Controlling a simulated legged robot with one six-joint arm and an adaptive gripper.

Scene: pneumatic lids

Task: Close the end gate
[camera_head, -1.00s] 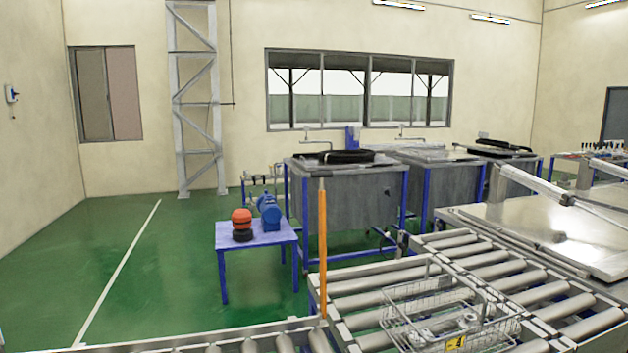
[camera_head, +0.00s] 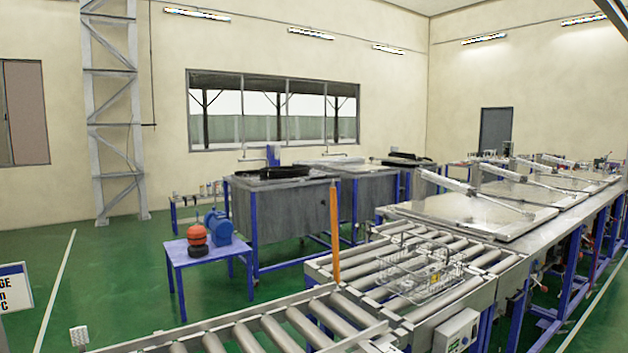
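An upright orange bar (camera_head: 334,232) stands at the left edge of the roller conveyor, near the corner where two roller sections meet. It may be the end gate, but I cannot tell for sure. A wire basket (camera_head: 425,270) sits on the rollers to the right of the bar, apart from it. My gripper is not in view.
The roller conveyor (camera_head: 358,268) leads to a long bench with flat metal lids (camera_head: 485,214). A blue table (camera_head: 205,253) with a red and a blue device stands at left. Grey tanks (camera_head: 285,215) stand behind. Green floor (camera_head: 110,290) is free at left.

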